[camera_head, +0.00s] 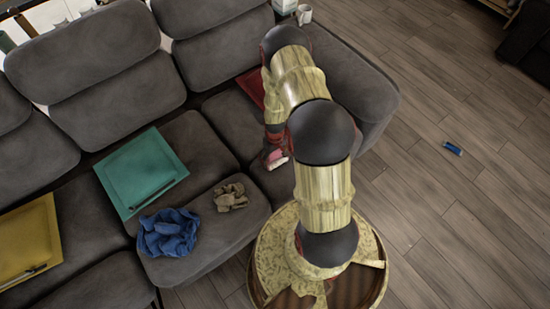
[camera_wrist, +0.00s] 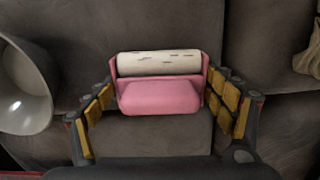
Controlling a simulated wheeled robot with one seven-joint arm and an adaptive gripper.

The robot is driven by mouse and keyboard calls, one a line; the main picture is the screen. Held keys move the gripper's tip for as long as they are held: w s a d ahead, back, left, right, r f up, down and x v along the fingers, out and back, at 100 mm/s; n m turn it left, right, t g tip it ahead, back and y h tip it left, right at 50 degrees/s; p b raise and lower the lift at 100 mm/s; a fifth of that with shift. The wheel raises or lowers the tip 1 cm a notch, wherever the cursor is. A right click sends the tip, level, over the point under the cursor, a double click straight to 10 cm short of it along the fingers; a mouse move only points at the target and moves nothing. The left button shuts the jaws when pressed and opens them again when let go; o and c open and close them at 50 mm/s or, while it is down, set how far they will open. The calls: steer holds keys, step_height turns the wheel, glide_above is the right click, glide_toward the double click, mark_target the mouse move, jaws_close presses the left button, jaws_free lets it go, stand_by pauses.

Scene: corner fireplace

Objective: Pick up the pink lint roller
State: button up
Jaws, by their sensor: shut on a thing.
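The pink lint roller (camera_wrist: 160,97) has a pink body and a white, speckled roll on its far side. In the wrist view it sits between the two fingers of my gripper (camera_wrist: 160,88), which is shut on its sides. In the head view a small part of the pink lint roller (camera_head: 277,158) shows below the end of my arm, over the grey sofa seat. Most of my gripper is hidden there by my arm. I cannot tell whether the roller touches the seat.
The grey sofa (camera_head: 205,150) holds a teal board (camera_head: 135,175), a yellow board (camera_head: 25,240), a blue cloth (camera_head: 168,232), a tan cloth (camera_head: 231,197) and a red item (camera_head: 252,88). A pale, bowl-like thing (camera_wrist: 22,95) is left in the wrist view. A blue object (camera_head: 452,148) lies on open floor.

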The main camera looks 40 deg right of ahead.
mark_target(275, 153)
step_height(275, 153, up, 4)
steer(key=shift+f+p, duration=0.1)
steer(key=shift+p, duration=0.95)
steer(key=s+a+r+p, duration=0.2)
steer(key=s+r+p, duration=0.2)
steer(key=s+r, duration=0.5)
steer(key=shift+s+a, duration=0.4)
steer(key=shift+s, duration=2)
steer(key=shift+r, duration=0.1)
steer(key=o, duration=0.6)
steer(key=c, duration=0.4)
